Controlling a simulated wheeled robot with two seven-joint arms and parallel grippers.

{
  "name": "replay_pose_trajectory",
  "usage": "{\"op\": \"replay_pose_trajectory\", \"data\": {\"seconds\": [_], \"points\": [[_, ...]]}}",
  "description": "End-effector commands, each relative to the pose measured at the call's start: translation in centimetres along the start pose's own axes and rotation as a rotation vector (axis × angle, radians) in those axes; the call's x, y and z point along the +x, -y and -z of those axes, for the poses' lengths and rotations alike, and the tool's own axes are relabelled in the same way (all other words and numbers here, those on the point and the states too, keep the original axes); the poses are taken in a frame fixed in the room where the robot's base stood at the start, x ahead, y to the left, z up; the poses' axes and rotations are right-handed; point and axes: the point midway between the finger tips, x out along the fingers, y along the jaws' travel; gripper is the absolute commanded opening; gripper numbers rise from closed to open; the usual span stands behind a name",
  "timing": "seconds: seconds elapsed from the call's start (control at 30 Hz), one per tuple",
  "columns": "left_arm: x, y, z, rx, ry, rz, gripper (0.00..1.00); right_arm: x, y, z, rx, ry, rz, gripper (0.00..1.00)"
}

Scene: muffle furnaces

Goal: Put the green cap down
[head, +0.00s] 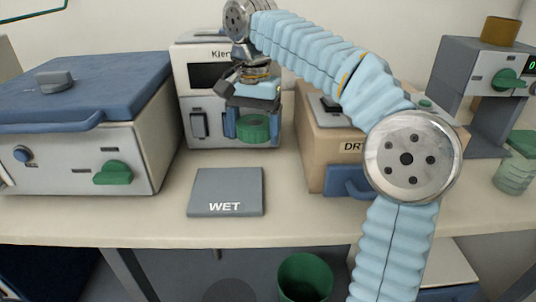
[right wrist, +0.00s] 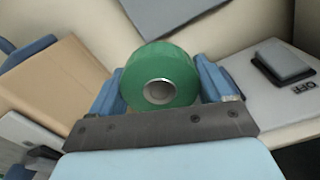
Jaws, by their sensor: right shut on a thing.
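The green cap (head: 252,128) is a short, ribbed cylinder. In the right wrist view the cap (right wrist: 160,78) shows a pale metal ring around a dark hole in its middle. My right gripper (head: 253,118) is shut on it, with one blue finger on each side; the right wrist view shows the same gripper (right wrist: 163,92). In the head view the cap is in front of the white "Kjer..." machine (head: 197,82), behind the WET pad. I cannot tell whether anything touches it from below. My left gripper is not in view.
A grey WET pad (head: 228,185) lies bare on the counter (head: 285,220). A furnace with a blue lid (head: 90,85) stands left, a tan "DR..." box (head: 318,135) right. A green bin (head: 305,277) is below the counter. The counter around the pad is clear.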

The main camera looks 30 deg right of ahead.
Motion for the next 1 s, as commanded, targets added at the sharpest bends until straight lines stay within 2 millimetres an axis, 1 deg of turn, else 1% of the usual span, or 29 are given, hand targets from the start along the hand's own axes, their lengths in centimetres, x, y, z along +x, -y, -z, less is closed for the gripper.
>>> {"op": "replay_pose_trajectory", "data": {"seconds": [0.03,0.1,0.27,0.33,0.43,0.53,0.6,0.9,0.93,1.0], "points": [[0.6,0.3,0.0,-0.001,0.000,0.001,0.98,1.3,-0.7,0.5,0.004,0.000,-0.001,0.53],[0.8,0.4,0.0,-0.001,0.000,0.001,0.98,2.1,-1.2,0.9,0.003,0.001,0.000,0.53],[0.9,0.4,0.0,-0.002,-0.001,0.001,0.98,3.0,-1.9,1.5,0.000,0.001,0.001,0.53],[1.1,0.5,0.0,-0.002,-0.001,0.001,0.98,3.7,-2.3,1.8,0.002,0.000,0.001,0.53],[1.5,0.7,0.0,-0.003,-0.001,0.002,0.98,5.4,-2.6,2.0,0.000,0.002,-0.002,0.53],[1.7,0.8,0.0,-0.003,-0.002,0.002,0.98,6.6,-2.5,2.0,0.000,0.001,-0.001,0.53],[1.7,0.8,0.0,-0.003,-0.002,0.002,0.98,6.9,-2.5,2.0,0.000,0.000,0.001,0.53],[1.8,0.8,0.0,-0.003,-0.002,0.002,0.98,7.1,-2.5,2.0,-0.001,0.000,0.001,0.53],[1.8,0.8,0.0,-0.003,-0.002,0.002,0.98,7.2,-2.5,2.0,-0.001,0.001,0.001,0.82],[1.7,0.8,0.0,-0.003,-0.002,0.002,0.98,7.1,-2.5,2.0,0.000,0.001,0.001,0.92]]}}
